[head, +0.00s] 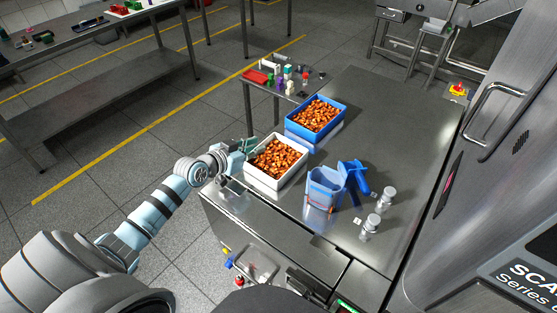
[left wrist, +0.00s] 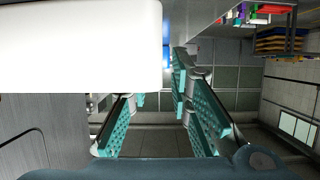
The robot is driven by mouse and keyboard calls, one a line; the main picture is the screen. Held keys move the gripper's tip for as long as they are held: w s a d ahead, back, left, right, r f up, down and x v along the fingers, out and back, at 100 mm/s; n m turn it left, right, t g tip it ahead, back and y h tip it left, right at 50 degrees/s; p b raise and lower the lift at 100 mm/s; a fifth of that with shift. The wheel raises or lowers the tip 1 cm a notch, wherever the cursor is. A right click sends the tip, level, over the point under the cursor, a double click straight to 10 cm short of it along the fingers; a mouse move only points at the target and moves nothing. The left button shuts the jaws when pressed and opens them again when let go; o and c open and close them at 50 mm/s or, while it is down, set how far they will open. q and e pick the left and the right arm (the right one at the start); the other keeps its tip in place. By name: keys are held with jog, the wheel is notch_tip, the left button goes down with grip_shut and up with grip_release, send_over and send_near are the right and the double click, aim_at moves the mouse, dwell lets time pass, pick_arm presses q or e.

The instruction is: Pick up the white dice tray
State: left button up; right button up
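The white dice tray (head: 262,182), filled with orange-brown pieces, sits upright on the metal table near its left edge. My left gripper (head: 244,149) is at the tray's left side, close to its rim. In the left wrist view the tray's plain white wall (left wrist: 80,45) fills the upper left and hides part of one finger. The teal fingers of my left gripper (left wrist: 160,95) stand apart there, with no object seen clamped between them. I cannot tell whether they touch the tray. My right gripper is not in view.
A blue tray (head: 318,134) with similar pieces stands just behind the white tray. A blue bin (head: 324,190), a blue scoop (head: 355,176) and two small bottles (head: 371,224) stand to the right. A steel cabinet (head: 500,150) borders the table's right side. The table's back right is clear.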

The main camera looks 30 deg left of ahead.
pick_arm(q)
jog(key=shift+s+r, duration=0.2)
jog(key=shift+s, duration=0.15)
grip_shut()
jog(key=shift+w, duration=0.15)
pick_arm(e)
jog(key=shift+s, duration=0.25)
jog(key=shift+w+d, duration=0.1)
